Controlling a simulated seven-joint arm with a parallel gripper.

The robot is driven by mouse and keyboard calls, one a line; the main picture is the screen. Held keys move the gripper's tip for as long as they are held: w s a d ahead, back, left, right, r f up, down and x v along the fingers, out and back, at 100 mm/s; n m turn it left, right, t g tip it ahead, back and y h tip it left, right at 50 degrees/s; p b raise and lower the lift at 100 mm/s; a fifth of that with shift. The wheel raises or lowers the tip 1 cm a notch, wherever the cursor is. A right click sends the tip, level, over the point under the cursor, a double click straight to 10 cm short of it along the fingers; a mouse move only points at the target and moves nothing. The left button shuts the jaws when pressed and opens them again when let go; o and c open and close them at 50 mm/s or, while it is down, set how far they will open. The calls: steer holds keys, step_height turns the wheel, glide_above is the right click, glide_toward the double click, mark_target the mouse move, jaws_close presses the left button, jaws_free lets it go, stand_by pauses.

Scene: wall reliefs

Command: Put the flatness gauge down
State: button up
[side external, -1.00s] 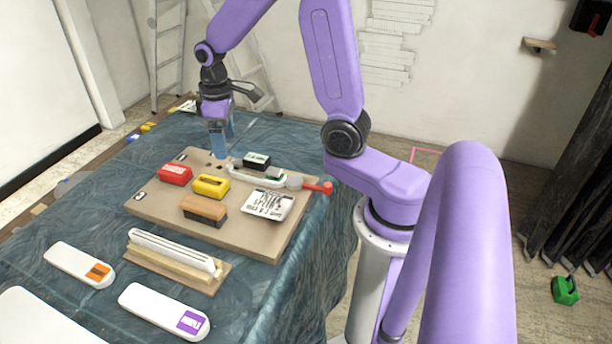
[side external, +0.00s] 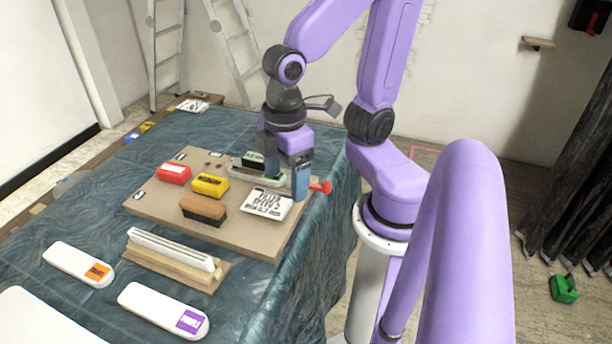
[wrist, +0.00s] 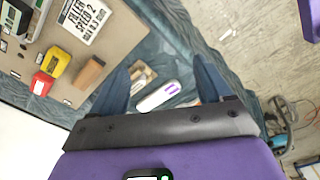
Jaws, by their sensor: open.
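My gripper (side external: 286,178) is open, above the right back part of the brown board (side external: 150,204). In the wrist view its two blue fingers (wrist: 160,64) are apart, with nothing held between them. I cannot tell for certain which thing is the flatness gauge. A white straight bar (side external: 170,247) rests on a wooden stand in front of the board, clear of the gripper. A white tool with a green part (side external: 244,176) lies on the board, partly hidden behind the fingers. A red handle end (side external: 321,187) shows just right of the fingers.
The board also carries a red block (side external: 173,173), a yellow block (side external: 210,185), a wood-backed brush (side external: 204,207) and a stencil card (side external: 267,203). White pieces with orange (side external: 78,262) and purple (side external: 165,309) labels lie in front. The cloth (side external: 60,215) is bare at left.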

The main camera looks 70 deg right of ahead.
steer(key=shift+s+d+r+n, duration=0.15)
steer(key=shift+s+n, duration=0.45)
steer(key=shift+s, duration=1.3)
stand_by(1.6)
